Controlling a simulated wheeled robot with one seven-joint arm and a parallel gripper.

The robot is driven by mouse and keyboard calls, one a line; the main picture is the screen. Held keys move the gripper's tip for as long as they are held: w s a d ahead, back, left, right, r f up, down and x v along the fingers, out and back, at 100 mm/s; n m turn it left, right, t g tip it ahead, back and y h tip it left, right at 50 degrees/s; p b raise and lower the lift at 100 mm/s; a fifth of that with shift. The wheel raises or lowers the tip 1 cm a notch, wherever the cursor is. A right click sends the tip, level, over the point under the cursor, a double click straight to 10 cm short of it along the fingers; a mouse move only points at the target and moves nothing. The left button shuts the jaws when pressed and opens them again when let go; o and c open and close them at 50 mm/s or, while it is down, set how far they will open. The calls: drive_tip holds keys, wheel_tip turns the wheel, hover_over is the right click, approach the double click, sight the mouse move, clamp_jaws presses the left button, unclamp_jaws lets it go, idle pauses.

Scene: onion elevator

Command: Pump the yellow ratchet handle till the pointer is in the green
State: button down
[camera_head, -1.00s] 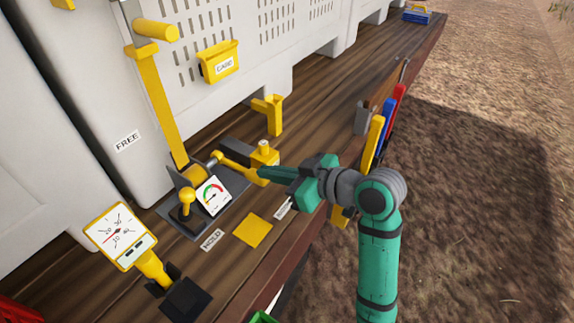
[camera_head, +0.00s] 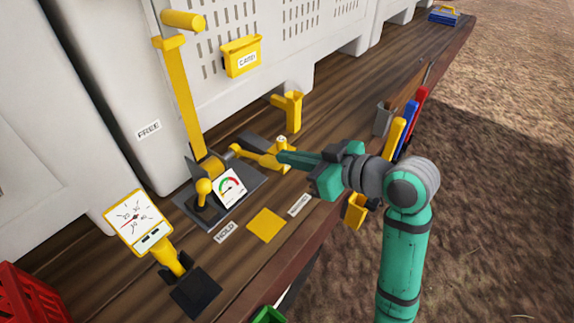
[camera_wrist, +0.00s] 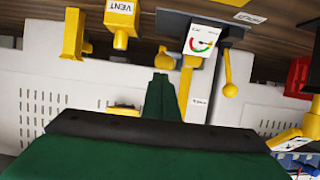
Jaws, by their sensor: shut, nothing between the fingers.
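The yellow ratchet handle (camera_head: 255,157) sticks out rightward and slightly down from the ratchet unit in the head view. In the wrist view its rounded end (camera_wrist: 166,61) seems to point at me, just beyond my fingertips. My gripper (camera_head: 283,157) is shut and empty, its tip at or very near the handle's outer end; I cannot tell whether they touch. It also shows in the wrist view (camera_wrist: 163,77). The small gauge (camera_head: 230,188) beside the ratchet has a red and green arc, also visible in the wrist view (camera_wrist: 201,41); its pointer is too small to read surely.
A yellow ball-topped lever (camera_head: 204,188) stands left of the gauge. A tall yellow lever (camera_head: 180,95) rises behind it. A yellow VENT block (camera_wrist: 122,20) is close to my gripper. A larger dial (camera_head: 138,221) stands front left. Upright coloured tools (camera_head: 398,135) are near my wrist.

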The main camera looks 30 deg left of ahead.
drive_tip(key=v, duration=0.9)
drive_tip(key=shift+d+f, duration=0.15)
drive_tip(key=shift+f, duration=0.2)
drive_tip(key=shift+s+d, duration=0.1)
idle(0.3)
idle(0.3)
